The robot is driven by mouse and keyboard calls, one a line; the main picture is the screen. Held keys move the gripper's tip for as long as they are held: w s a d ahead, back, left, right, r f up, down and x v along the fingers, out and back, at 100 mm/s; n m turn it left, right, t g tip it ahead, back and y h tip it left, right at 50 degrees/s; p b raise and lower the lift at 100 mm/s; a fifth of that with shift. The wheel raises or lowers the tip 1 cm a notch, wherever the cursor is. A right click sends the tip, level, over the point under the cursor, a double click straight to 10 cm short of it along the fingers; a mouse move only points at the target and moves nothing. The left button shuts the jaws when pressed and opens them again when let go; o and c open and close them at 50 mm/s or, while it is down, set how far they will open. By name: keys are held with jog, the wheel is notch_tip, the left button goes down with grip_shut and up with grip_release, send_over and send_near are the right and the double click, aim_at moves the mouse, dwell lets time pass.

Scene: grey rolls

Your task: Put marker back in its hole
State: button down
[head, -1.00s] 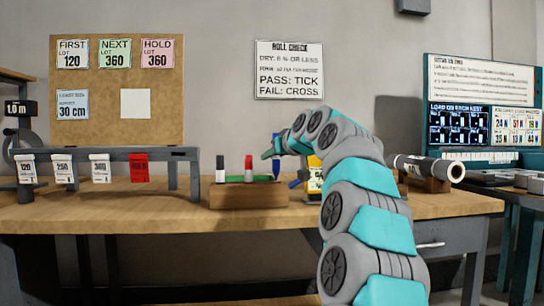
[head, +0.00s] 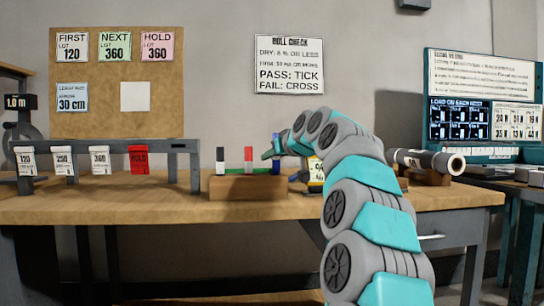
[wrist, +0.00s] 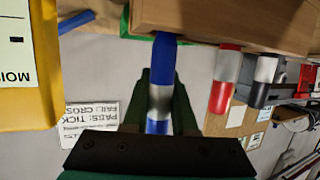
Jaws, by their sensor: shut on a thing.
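The blue marker (head: 276,167) with a pale band stands roughly upright at the right end of the wooden block (head: 248,188). My gripper (head: 268,154) is shut around the marker, above the block. In the wrist view, which looks upside down, the green fingers (wrist: 160,115) hold the blue marker (wrist: 163,60), and its far blue end meets the edge of the wooden block (wrist: 225,18). Whether that end is inside its hole cannot be told. A red marker (head: 248,158) and a black marker (head: 220,158) stand in the block to the left.
A yellow meter (head: 316,172) stands close to the right of the block, partly behind my arm; its yellow side (wrist: 45,60) fills the wrist view's left. A roll (head: 428,163) lies on a cradle farther right. A rack with tags (head: 182,150) stands left.

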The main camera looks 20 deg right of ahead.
aim_at(278, 165)
jog(key=shift+f+b, duration=0.4)
jog(key=shift+f, duration=0.6)
jog(key=shift+f, duration=0.35)
jog(key=shift+f, duration=0.25)
jog(key=c, duration=0.6)
grip_release()
jog(key=shift+f, duration=0.1)
jog(key=shift+s, duration=0.1)
jog(key=p+v, duration=0.1)
jog(key=v, duration=0.6)
jog(key=shift+s, duration=0.25)
